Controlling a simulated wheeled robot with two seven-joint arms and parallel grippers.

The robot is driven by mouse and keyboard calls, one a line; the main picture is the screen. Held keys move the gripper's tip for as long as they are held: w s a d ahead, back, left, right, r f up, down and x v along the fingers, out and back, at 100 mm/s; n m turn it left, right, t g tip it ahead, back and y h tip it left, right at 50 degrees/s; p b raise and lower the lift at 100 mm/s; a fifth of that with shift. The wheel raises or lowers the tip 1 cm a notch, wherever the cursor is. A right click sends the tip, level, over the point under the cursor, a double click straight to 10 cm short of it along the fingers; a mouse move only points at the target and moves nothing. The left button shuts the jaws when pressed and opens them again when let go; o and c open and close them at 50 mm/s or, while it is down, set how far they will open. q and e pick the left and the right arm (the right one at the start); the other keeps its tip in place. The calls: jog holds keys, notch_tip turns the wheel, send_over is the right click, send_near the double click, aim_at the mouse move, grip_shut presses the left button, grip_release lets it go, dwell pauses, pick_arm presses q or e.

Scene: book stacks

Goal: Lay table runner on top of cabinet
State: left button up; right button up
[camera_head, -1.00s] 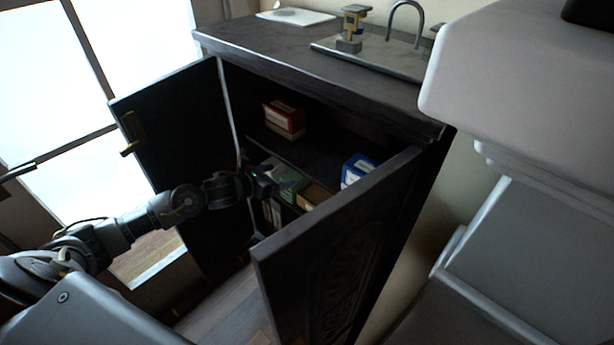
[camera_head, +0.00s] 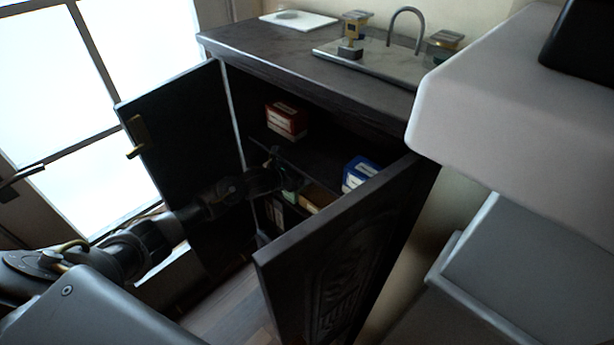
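The dark wooden cabinet (camera_head: 330,95) stands ahead with both doors open. On its top are a white board and a tray with metal items. My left arm reaches in between the doors; its gripper (camera_head: 290,178) is inside the cabinet at the shelf with the small boxes. The gripper is dark and small here, and I cannot tell whether its fingers are open or shut. A green item (camera_head: 291,197) shows partly behind and below it. I cannot make out a table runner. My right gripper is not in view.
The left door (camera_head: 185,150) and right door (camera_head: 335,250) flank my arm. A red box (camera_head: 286,119), a blue box (camera_head: 359,171) and a tan box (camera_head: 316,198) sit inside. The white board (camera_head: 299,20) and the tray (camera_head: 375,60) occupy the top; its front left is bare.

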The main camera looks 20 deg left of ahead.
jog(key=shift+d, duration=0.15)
pick_arm(q)
jog(key=c, duration=0.6)
grip_shut()
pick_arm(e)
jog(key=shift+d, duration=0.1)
pick_arm(q)
jog(key=shift+r, duration=0.2)
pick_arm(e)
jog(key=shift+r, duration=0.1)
